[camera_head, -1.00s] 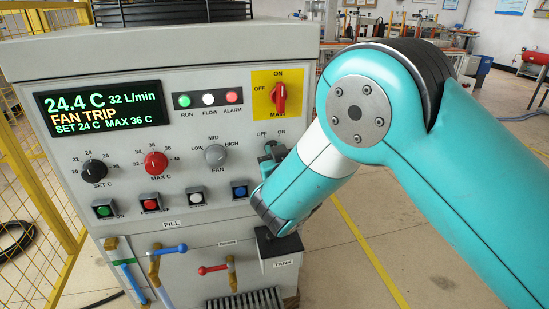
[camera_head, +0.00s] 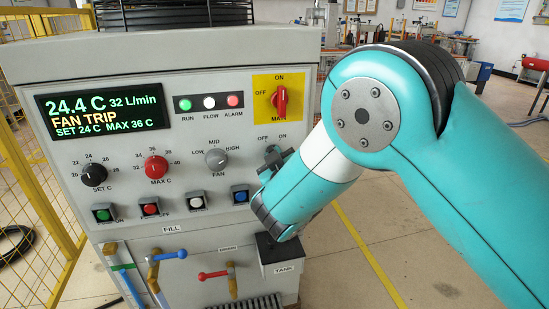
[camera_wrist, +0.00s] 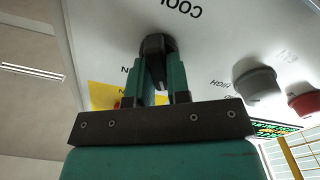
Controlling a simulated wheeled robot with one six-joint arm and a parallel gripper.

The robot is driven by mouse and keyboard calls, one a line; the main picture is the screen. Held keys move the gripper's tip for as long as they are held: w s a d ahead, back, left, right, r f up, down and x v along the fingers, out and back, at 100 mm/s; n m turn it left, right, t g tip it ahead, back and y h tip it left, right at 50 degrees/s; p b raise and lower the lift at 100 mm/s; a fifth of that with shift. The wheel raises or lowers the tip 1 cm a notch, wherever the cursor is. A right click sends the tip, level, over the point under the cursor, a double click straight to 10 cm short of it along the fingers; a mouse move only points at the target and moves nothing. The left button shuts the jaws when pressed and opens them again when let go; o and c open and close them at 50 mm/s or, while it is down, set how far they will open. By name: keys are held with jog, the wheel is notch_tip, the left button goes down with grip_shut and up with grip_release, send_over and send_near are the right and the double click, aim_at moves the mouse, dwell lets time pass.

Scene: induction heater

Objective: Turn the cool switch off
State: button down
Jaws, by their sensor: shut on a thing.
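The cool switch is a dark knob (camera_wrist: 157,45) on the panel, under an upside-down COOL label in the wrist view. My gripper (camera_wrist: 160,72) is shut on this knob, with one teal finger on each side. In the head view my gripper (camera_head: 275,156) is at the panel's right side, below the OFF and ON marks.
The red main switch (camera_head: 281,100) sits above on a yellow plate. The fan knob (camera_head: 216,159) and a blue button (camera_head: 240,194) are close to the left. The black tank filler (camera_head: 270,246) is below my wrist. The display (camera_head: 103,111) reads FAN TRIP.

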jog(key=shift+a, duration=0.1)
jog(key=c, duration=1.1)
grip_release()
jog(key=shift+s, duration=0.1)
jog(key=b+v, duration=1)
jog(key=v, duration=0.7)
jog(key=shift+s+r, duration=0.15)
jog(key=shift+s, duration=0.05)
